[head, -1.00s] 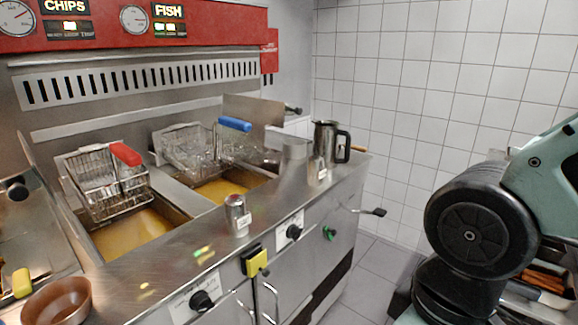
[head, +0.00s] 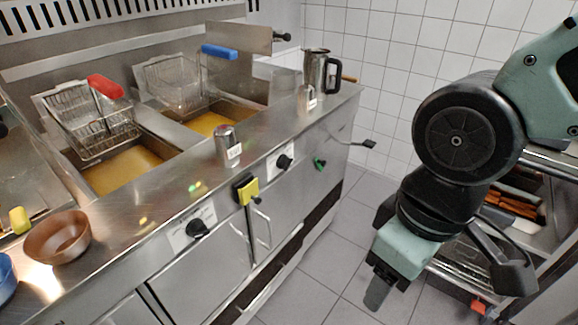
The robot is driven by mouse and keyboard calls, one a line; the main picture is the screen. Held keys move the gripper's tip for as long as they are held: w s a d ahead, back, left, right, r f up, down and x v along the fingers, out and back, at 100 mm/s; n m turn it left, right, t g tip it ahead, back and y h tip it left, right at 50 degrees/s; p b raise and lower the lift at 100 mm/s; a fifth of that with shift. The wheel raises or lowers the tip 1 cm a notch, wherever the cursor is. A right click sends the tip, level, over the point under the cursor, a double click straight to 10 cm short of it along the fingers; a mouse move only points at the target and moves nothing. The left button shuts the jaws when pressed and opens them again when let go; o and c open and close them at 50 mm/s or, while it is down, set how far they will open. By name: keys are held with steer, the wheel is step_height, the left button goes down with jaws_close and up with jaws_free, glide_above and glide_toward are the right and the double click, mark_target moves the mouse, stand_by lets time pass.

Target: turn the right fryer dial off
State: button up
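The fryer front panel (head: 200,265) has two black dials on white label plates. The right fryer dial (head: 284,161) is to the right of a yellow and black block (head: 245,189). The left dial (head: 197,229) is lower and nearer. I cannot read either dial's setting. A small green knob (head: 319,163) is further right on the panel. My gripper (head: 378,292) hangs pointing down over the floor, to the right of the fryer and well apart from the dials. It is seen from the side, so its finger gap is hidden.
Two wire baskets, red-handled (head: 92,118) and blue-handled (head: 172,82), sit at the oil wells. A shaker (head: 227,145), brown bowl (head: 58,237) and steel jug (head: 317,72) stand on the counter. A lever (head: 369,144) sticks out right. A shelf rack (head: 520,200) stands right; tiled floor lies between.

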steer(key=w+a+f+m+t+y+b, duration=0.1)
steer(key=w+f+t, duration=0.15)
steer(key=w, duration=0.45)
steer(key=w+a+f+m+t+y+b, duration=0.1)
steer(key=w+a+f+m+b, duration=0.15)
steer(key=w, duration=0.45)
steer(key=m+t+y+b, duration=0.6)
steer(key=t+y, duration=0.2)
steer(key=y, duration=0.3)
glide_toward(289, 165)
steer(key=x, duration=1)
steer(key=shift+f, duration=0.25)
steer(key=c, duration=1)
